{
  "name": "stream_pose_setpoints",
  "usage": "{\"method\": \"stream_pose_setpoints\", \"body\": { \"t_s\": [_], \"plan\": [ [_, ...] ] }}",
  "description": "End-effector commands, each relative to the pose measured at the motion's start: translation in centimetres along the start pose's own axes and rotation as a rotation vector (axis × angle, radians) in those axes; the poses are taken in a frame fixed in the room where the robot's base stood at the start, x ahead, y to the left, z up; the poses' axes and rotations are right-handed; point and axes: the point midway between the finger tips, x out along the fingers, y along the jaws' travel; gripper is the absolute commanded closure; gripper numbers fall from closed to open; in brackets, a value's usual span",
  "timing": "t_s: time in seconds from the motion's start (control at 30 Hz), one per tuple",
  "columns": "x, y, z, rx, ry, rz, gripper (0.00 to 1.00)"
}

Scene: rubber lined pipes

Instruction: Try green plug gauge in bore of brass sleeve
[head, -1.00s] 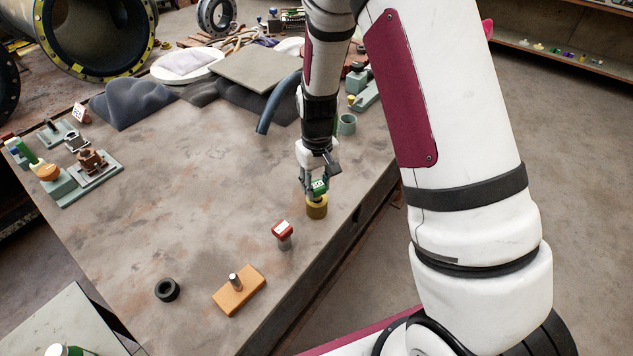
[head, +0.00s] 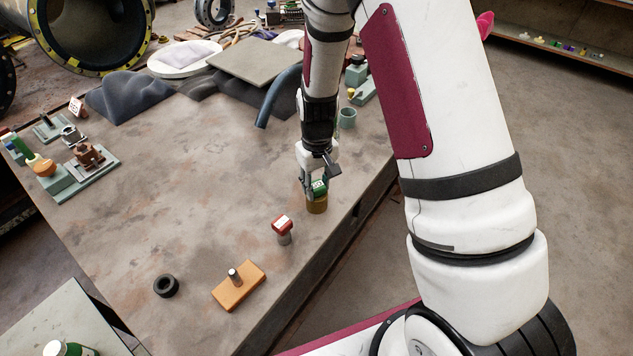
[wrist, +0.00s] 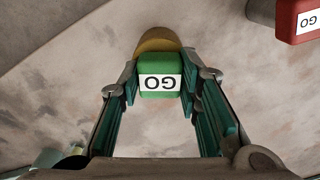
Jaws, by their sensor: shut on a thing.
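The green plug gauge (wrist: 160,82) has a green head with a white "GO" label. My gripper (head: 318,186) is shut on this head, with a finger on either side in the wrist view (wrist: 160,80). The brass sleeve (head: 317,205) stands on the table directly under the green head, and its rim shows behind the head in the wrist view (wrist: 158,40). The gauge's pin is not visible; the head sits at or just above the sleeve's top. I cannot tell how deep the pin is in the bore.
A red gauge (head: 282,227) stands on the table nearby, in front and left of the sleeve. An orange block with a metal pin (head: 240,287) and a black ring (head: 166,286) lie nearer. The table's right edge is close to the sleeve. The table's middle is clear.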

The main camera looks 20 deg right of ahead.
Motion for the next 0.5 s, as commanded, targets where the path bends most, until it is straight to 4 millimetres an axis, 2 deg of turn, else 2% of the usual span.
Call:
{"method": "stream_pose_setpoints", "body": {
  "t_s": [0.13,0.17,0.23,0.5],
  "plan": [
    [0.37,0.00,0.00,0.000,-0.001,0.000,1.00],
    [0.31,-0.01,0.00,0.000,0.000,0.000,0.62],
    [0.29,0.00,0.01,0.000,0.000,0.000,0.46],
    [0.30,0.01,0.02,0.000,0.000,0.000,0.45]
  ]
}}
